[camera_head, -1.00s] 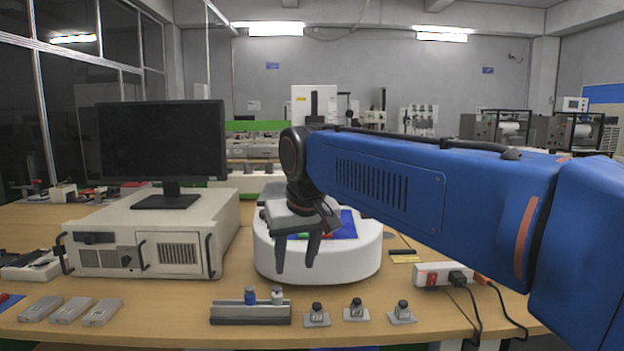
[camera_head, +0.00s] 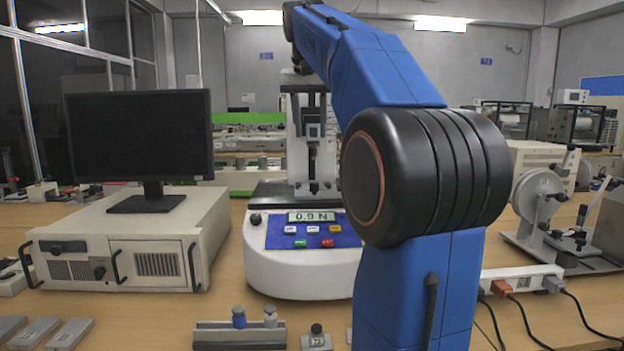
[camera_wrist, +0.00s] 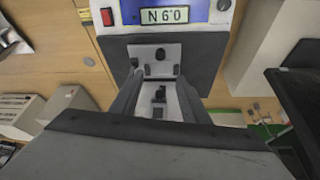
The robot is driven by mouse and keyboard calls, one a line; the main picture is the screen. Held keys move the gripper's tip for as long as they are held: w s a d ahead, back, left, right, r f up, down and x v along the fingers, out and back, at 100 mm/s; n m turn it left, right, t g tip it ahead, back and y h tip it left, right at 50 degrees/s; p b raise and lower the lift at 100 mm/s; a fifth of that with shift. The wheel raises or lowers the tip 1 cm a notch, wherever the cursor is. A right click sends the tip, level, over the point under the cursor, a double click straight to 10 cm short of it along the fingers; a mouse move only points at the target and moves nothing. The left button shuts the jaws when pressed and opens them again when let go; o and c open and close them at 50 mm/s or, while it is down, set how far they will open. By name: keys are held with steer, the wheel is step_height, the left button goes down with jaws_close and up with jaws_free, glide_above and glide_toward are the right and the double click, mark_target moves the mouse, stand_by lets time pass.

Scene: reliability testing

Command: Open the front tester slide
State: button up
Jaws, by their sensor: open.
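The tester is a white rounded machine with a blue panel and a display reading 0.9 N (camera_head: 311,217). Its upright column carries a slide (camera_head: 313,135) with dark fittings at the front. In the wrist view the tester appears upside down from above, its dark platform (camera_wrist: 206,60) near the top and slide fittings (camera_wrist: 159,94) in the middle. My gripper (camera_wrist: 158,90) is open, its fingers to either side of these fittings. I cannot tell whether they touch anything. In the head view my wrist is high at the column's top, and the fingers are hard to make out.
A monitor (camera_head: 140,138) on a beige case (camera_head: 120,240) stands left of the tester. A small holder with weights (camera_head: 240,334) lies in front. A power strip (camera_head: 520,282) and a reel device (camera_head: 541,205) are at the right. My arm hides the tester's right side.

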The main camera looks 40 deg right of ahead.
mark_target(314, 183)
steer(key=x, duration=1.7)
steer(key=shift+d, duration=0.15)
jaws_close()
